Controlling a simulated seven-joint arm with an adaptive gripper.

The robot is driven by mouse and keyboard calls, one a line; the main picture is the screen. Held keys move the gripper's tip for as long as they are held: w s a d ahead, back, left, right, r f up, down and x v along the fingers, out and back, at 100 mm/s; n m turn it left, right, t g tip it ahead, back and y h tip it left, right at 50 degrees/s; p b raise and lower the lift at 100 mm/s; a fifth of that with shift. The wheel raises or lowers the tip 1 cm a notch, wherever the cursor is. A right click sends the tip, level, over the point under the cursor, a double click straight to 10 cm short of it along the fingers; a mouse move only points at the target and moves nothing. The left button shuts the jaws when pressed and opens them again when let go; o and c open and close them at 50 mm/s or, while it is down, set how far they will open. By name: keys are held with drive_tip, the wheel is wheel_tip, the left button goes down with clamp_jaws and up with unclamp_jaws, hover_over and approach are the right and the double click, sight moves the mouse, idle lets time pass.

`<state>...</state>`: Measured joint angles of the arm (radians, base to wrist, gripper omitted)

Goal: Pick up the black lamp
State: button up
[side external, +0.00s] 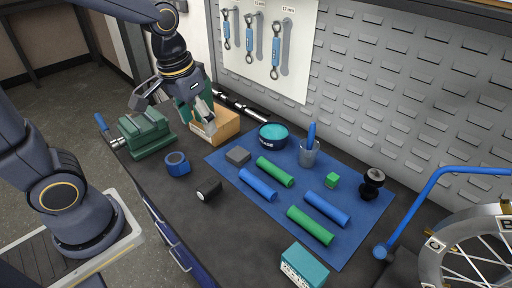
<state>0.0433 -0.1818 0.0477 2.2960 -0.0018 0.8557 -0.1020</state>
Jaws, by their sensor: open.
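The black lamp (208,190) looks like a short black cylinder with a pale end face. It lies on its side on the dark bench top, just left of the blue mat (228,171). My gripper (176,112) is open and empty, high above the back left of the bench. It hangs over the area between the green vise and a wooden box, well behind the lamp and apart from it. Nothing covers the lamp in the side external view.
A blue ring-shaped part (177,164) stands close behind and left of the lamp. The green vise (146,132) and wooden box (222,127) are farther back. Blue and green rolls (310,225), a grey block (237,155) and a cup (309,154) occupy the mat. A teal box (304,266) is in front.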

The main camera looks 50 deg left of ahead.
drive_tip(key=g, duration=0.2)
hover_over(209, 184)
drive_tip(key=f, duration=1.6)
drive_tip(key=shift+d, duration=0.3)
drive_tip(key=f, duration=0.5)
drive_tip(key=shift+a+f, duration=0.3)
drive_tip(key=shift+f, duration=0.1)
drive_tip(key=c, duration=1.3)
drive_tip(key=shift+o, duration=0.2)
